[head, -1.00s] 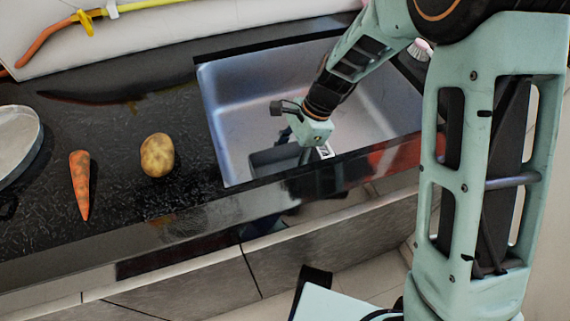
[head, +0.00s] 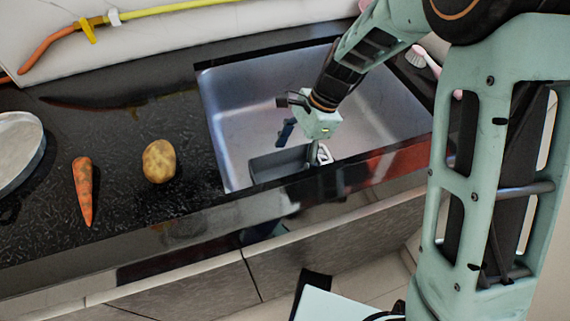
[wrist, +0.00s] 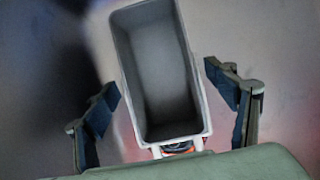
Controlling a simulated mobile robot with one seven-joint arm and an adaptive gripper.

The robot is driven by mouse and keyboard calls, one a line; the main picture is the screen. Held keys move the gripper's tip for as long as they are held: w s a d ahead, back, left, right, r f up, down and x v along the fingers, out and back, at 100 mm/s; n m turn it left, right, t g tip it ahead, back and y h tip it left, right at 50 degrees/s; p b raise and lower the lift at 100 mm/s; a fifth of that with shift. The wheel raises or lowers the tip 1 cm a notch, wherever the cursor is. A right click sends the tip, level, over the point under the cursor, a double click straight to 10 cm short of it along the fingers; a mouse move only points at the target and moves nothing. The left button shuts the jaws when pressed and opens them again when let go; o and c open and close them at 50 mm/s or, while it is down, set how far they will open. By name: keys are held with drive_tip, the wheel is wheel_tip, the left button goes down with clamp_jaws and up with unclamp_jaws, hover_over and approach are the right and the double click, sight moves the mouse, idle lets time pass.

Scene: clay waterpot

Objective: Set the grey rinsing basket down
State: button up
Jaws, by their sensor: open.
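The grey rinsing basket (head: 277,163) sits low in the sink by its front wall, partly hidden by the front edge and my gripper. In the wrist view, the basket (wrist: 165,75) is a long, empty, open-topped box. My gripper (head: 301,143) is just above the basket inside the sink. Its two blue-tipped fingers are spread wide, one on each side of the basket. In the wrist view, my gripper (wrist: 163,83) has clear gaps between both fingers and the basket walls. The basket's underside is hidden.
The metal sink (head: 235,100) is otherwise largely clear. On the dark counter (head: 120,205) to the left lie a potato (head: 159,161), a carrot (head: 83,190) and a metal pan (head: 18,150). A brush (head: 418,58) lies at the right. A yellow hose (head: 165,8) runs behind.

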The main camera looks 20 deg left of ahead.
drive_tip(key=p+v, duration=0.1)
drive_tip(key=v, duration=0.7)
drive_tip(key=shift+p, duration=0.4)
drive_tip(key=shift+r, duration=0.25)
